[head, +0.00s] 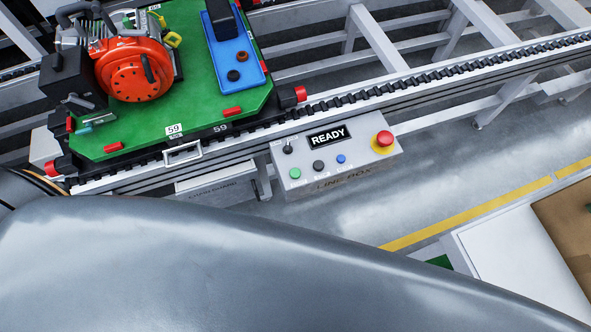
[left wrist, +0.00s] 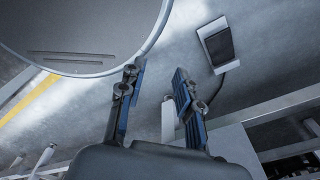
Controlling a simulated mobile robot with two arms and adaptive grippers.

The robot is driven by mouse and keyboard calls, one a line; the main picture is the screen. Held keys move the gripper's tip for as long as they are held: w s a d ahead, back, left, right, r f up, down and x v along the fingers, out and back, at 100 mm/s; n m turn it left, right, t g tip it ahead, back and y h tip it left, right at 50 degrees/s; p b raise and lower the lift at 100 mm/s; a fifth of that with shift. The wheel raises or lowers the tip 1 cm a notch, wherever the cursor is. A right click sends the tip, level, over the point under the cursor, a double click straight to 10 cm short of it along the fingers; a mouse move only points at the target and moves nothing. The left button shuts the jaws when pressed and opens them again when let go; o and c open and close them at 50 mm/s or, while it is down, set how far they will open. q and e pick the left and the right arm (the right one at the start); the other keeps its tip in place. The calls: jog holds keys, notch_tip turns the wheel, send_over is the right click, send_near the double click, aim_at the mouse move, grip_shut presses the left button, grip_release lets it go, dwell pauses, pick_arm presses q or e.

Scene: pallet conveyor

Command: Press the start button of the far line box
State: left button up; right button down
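A grey line box (head: 345,182) stands at the front of the conveyor in the head view, with a dark display reading READY. Its sloped top has a green button (head: 295,173), a black button (head: 318,166), a blue button (head: 341,159), a small switch (head: 288,148) and a red mushroom button (head: 383,140) on yellow. The labels under the buttons are too small to read. My left gripper (left wrist: 157,75) shows in the left wrist view, open and empty above the floor, away from any box. My right gripper is not in view.
A green pallet (head: 190,115) marked 59 carries a red-orange engine (head: 135,70) and a blue tray (head: 232,60) on the conveyor (head: 440,80). A yellow floor line (head: 450,228) and a white surface (head: 515,255) lie right. My grey arm covers the lower head view.

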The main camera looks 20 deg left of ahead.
pick_arm(q)
jog(key=shift+c, duration=0.4)
grip_shut()
jog(key=shift+a, duration=0.1)
dwell(0.9)
